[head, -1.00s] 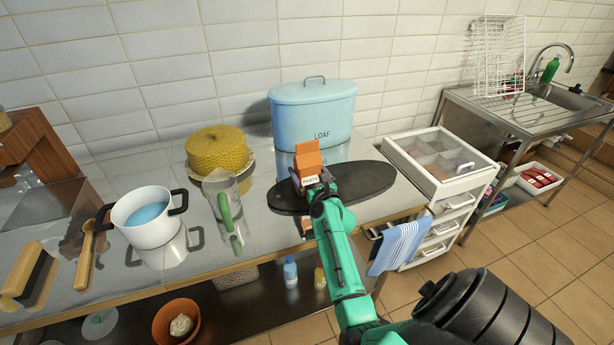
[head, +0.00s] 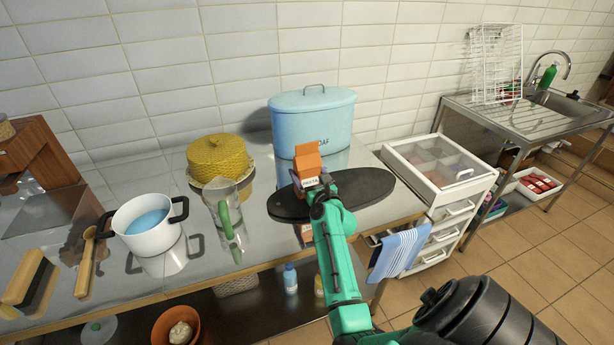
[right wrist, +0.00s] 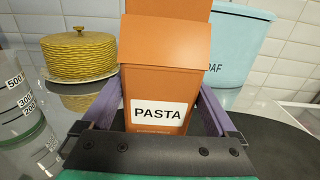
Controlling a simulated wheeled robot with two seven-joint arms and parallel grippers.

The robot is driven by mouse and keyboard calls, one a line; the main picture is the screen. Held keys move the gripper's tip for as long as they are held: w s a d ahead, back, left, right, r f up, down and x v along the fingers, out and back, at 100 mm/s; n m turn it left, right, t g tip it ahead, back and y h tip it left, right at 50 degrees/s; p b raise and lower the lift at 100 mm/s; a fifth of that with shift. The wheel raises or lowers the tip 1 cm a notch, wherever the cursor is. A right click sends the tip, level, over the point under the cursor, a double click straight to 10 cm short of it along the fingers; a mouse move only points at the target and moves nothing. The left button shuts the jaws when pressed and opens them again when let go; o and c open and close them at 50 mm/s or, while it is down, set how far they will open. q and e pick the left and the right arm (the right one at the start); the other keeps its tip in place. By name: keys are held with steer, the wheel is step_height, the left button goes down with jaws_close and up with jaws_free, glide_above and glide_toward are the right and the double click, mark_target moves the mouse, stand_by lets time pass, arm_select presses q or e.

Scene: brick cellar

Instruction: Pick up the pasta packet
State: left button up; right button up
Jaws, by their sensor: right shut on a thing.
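The pasta packet (head: 308,160) is an orange box with a white label. It is upright above the dark oval board (head: 365,185); I cannot tell for sure whether its base touches the board. My right gripper (head: 314,186) is shut on the packet. In the right wrist view the packet (right wrist: 158,85) fills the middle, its PASTA label facing me, with a purple finger of the gripper (right wrist: 155,112) on each side. The packet's base is hidden by the gripper. My left gripper is not in view.
A blue LOAF bin (head: 312,122) stands behind the packet. A glass jug (head: 222,205), a yellow woven cover (head: 217,157) and a white pot (head: 148,228) stand to the left on the steel counter. A white drawer unit (head: 440,165) is at the right.

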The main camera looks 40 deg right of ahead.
step_height(320, 180, up, 15)
steer(key=shift+f+p, duration=0.2)
steer(key=shift+p, duration=0.45)
steer(key=shift+r, duration=1.55)
steer(key=shift+r, duration=0.1)
